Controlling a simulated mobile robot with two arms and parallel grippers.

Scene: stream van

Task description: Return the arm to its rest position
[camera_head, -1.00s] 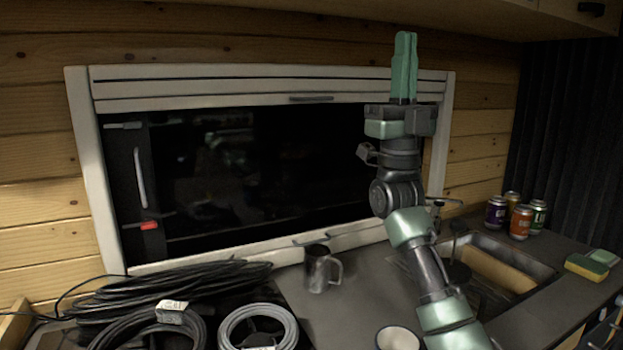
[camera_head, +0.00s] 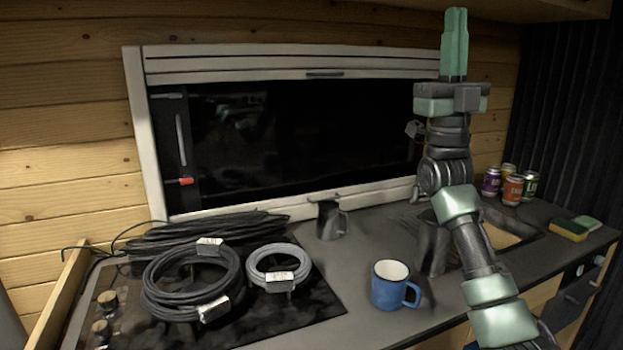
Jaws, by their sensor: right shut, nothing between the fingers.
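My right gripper (camera_head: 455,43) points straight up, with its green fingers together and nothing between them. It is at the upper right, in front of the right part of the window frame. My right arm (camera_head: 462,210) rises from the lower right, over the counter and partly in front of the sink. My left gripper is not in view.
The counter holds coiled cables (camera_head: 190,280), a smaller grey coil (camera_head: 278,268), a dark metal mug (camera_head: 331,220) and a blue mug (camera_head: 391,288). Several cans (camera_head: 513,190) and a sponge (camera_head: 567,230) are right of the sink (camera_head: 503,232). The window (camera_head: 290,135) is behind.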

